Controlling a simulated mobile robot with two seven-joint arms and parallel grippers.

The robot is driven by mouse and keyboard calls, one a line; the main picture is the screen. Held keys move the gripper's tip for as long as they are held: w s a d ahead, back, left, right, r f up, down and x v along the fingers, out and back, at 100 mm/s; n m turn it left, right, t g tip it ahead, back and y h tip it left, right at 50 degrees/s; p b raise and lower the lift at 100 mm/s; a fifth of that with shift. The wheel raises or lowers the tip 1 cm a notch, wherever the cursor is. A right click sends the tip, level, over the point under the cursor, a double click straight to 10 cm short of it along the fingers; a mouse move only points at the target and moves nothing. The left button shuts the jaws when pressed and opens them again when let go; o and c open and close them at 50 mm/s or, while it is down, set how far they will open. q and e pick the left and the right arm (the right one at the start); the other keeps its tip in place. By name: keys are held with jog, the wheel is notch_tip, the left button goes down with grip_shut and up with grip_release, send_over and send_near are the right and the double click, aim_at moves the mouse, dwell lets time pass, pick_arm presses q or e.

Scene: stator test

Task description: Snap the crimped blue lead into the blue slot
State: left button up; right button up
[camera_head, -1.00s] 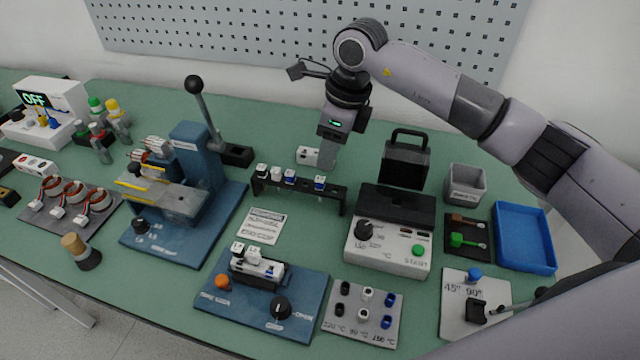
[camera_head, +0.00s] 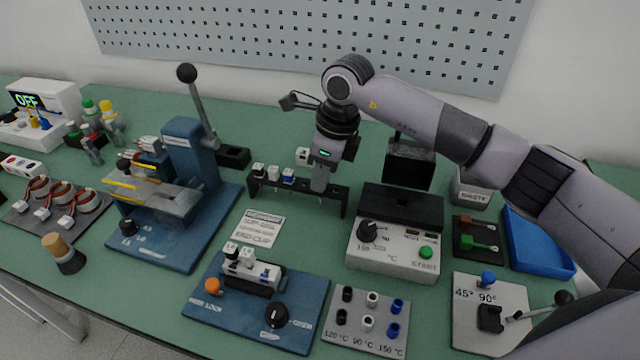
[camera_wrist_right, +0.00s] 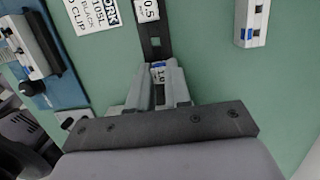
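My right gripper (camera_head: 319,186) points down at the right end of the black rack (camera_head: 335,205). In the right wrist view its fingers (camera_wrist_right: 160,82) stand on either side of a small white piece with a blue part (camera_wrist_right: 158,67). Whether they touch it is unclear. In the head view the gripper hides that piece. Black, white and blue-marked pieces (camera_head: 288,175) stand to the left on the rack. The blue fixture (camera_head: 205,298) carries a white housing (camera_head: 262,280) with two pieces standing at its left side and a blue-marked right part. My left gripper is out of view.
A heater box (camera_head: 385,258) stands right of the rack. A lever press (camera_head: 187,150) stands to the left. A plate with coloured sleeves (camera_head: 352,345) lies right of the fixture. A label card (camera_head: 258,228) lies flat between rack and fixture.

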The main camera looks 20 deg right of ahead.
jog(key=shift+r, duration=0.15)
grip_shut()
jog(key=shift+r+p, duration=1.85)
jog(key=shift+r, duration=0.9)
